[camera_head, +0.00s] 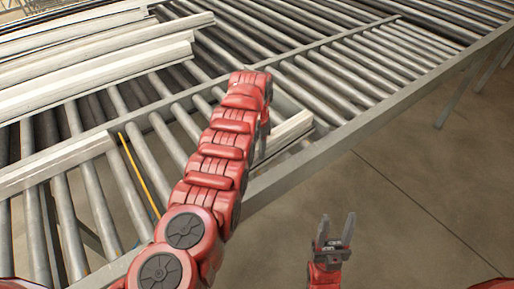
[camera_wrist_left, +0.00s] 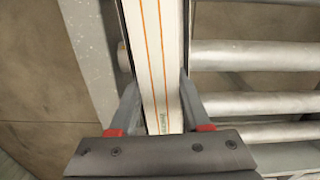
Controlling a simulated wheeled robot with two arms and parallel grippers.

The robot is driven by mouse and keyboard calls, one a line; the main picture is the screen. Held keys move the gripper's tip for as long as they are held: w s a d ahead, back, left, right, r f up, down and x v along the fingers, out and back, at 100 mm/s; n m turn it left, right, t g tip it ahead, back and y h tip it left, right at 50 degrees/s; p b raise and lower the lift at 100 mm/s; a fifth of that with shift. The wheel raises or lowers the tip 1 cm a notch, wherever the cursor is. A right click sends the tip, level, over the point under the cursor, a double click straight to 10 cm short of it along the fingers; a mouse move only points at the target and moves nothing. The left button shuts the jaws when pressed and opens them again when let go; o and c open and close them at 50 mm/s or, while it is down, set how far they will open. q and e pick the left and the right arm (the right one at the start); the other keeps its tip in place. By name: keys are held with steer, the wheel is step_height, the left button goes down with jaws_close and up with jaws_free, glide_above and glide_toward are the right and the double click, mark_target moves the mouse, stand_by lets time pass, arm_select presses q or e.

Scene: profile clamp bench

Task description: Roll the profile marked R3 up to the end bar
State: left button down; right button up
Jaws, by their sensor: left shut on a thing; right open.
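A white profile (camera_head: 290,130) lies on the rollers near the front rail, partly hidden behind my left arm. In the left wrist view the white profile (camera_wrist_left: 150,45) has orange lines and a small mark too small to read, so I cannot confirm it is R3. My left gripper (camera_wrist_left: 160,98) is shut on it, one finger on each side. In the head view that gripper is mostly hidden by its own arm. My right gripper (camera_head: 336,228) is open and empty, over the floor in front of the bench. I cannot tell for sure which part is the end bar.
Another pale profile (camera_head: 55,165) lies on the rollers at the left. Several long white profiles (camera_head: 90,65) lie at the back left. A thin yellow strip (camera_head: 139,172) crosses the rollers left of my arm. Rollers at the right (camera_head: 350,75) are bare.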

stand_by(0.8)
arm_select(q)
steer(key=shift+s+r+p, duration=0.15)
steer(key=shift+p, duration=0.6)
steer(key=shift+s+a+p, duration=0.35)
steer(key=shift+a+p, duration=0.2)
steer(key=shift+p, duration=0.85)
steer(key=shift+s+a+p, duration=0.2)
steer(key=shift+a+p, duration=0.3)
steer(key=shift+p, duration=0.2)
steer(key=shift+s+a+p, duration=0.35)
steer(key=shift+a+p, duration=0.05)
steer(key=shift+w+b, duration=0.1)
steer(key=shift+b, duration=0.25)
steer(key=shift+m, duration=0.4)
